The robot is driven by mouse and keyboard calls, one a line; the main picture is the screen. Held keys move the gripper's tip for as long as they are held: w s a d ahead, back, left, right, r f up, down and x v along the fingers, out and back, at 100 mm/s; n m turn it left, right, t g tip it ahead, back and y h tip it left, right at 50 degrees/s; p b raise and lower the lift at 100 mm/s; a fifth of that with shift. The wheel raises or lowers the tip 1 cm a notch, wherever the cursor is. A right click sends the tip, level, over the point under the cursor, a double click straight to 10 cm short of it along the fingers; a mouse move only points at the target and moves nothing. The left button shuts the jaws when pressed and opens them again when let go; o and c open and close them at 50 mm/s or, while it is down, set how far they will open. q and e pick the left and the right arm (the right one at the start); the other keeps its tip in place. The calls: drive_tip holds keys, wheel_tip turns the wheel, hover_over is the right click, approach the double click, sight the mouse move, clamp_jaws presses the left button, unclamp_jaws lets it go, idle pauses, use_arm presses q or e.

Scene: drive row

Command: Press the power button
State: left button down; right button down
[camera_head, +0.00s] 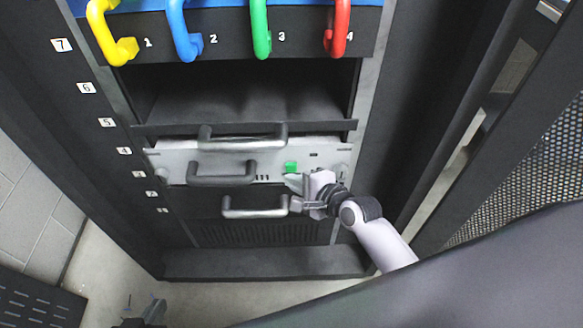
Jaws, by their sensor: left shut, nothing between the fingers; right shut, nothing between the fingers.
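My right gripper (294,184) is shut and empty, just below the button and in front of the panel's right part. I cannot tell whether its fingertips touch the panel. My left gripper (151,311) shows only in part at the bottom edge, low and away from the rack. It is shut and empty.
Grey bar handles (222,174) stick out from the rack front left of my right gripper. Yellow (101,32), blue (180,30), green (260,28) and red (339,28) handles hang above an empty bay (245,95). A perforated door (540,170) stands at the right.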

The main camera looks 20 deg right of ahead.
idle(0.9)
drive_tip(key=shift+w, duration=0.15)
drive_tip(key=shift+w+d, duration=0.1)
drive_tip(key=shift+w, duration=0.2)
drive_tip(key=shift+w, duration=0.1)
drive_tip(key=shift+w+d, duration=0.15)
drive_tip(key=shift+w, duration=0.15)
idle(0.5)
idle(0.3)
drive_tip(key=shift+s+a+p, duration=0.25)
drive_tip(key=shift+s+p, duration=0.55)
drive_tip(key=shift+p, duration=0.05)
